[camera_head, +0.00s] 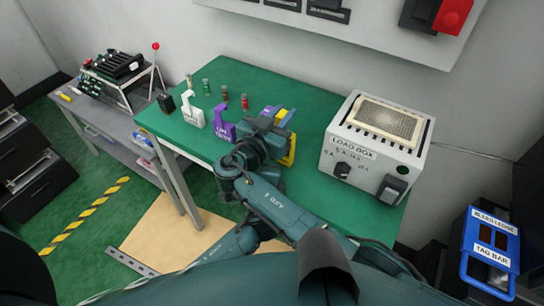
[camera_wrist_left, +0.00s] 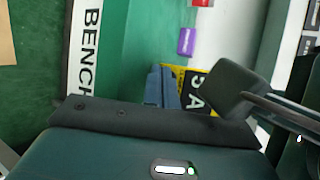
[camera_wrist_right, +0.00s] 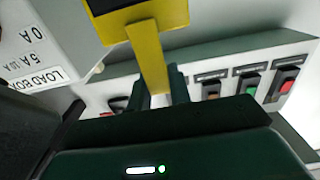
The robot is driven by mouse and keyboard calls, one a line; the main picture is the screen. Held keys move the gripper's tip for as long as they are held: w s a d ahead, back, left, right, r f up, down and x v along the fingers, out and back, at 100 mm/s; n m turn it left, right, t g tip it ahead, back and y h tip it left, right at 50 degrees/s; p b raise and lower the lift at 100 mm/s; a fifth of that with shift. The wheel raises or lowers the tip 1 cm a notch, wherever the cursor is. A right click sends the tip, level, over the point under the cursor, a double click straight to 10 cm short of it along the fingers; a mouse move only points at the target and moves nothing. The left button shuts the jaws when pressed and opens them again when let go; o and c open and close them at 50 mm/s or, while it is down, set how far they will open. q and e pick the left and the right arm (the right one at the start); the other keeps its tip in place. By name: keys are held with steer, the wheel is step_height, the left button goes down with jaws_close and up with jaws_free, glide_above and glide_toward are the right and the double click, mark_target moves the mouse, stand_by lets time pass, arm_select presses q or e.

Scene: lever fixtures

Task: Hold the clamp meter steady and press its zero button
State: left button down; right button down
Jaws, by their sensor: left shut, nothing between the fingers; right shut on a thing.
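The clamp meter is yellow with a dark section; it shows at the right wrist's fingers (camera_wrist_right: 148,45) and as a yellow body beside the dark wrist in the head view (camera_head: 291,151). My right gripper (camera_wrist_right: 162,82) is shut on its narrow yellow part. In the left wrist view, a yellow and black face marked "5 A" (camera_wrist_left: 188,82) lies just beyond my left gripper (camera_wrist_left: 162,72), whose fingers are together and empty. I cannot tell whether they touch it. The zero button cannot be made out. My wrist hides part of the meter in the head view.
The white load box (camera_head: 374,145) stands right of the meter on the green bench (camera_head: 225,72). A white hooked fixture (camera_head: 192,112) and a purple one (camera_head: 223,125) stand to the left, with small coloured cylinders behind. A grey side table (camera_head: 115,125) is farther left.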

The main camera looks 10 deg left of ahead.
arm_select(q)
steer(key=shift+w, duration=0.15)
steer(key=shift+w+d, duration=0.15)
steer(key=shift+w, duration=0.1)
steer(key=shift+w+d, duration=0.15)
steer(key=shift+w, duration=0.25)
stand_by(0.8)
steer(key=shift+s, duration=0.15)
steer(key=shift+s+a, duration=0.3)
steer(key=shift+s, duration=0.3)
steer(key=shift+s, duration=0.1)
steer(key=s, duration=0.1)
steer(key=s+a, duration=0.1)
steer(key=s, duration=0.1)
steer(key=s+a, duration=0.1)
steer(key=shift+s, duration=0.2)
stand_by(0.5)
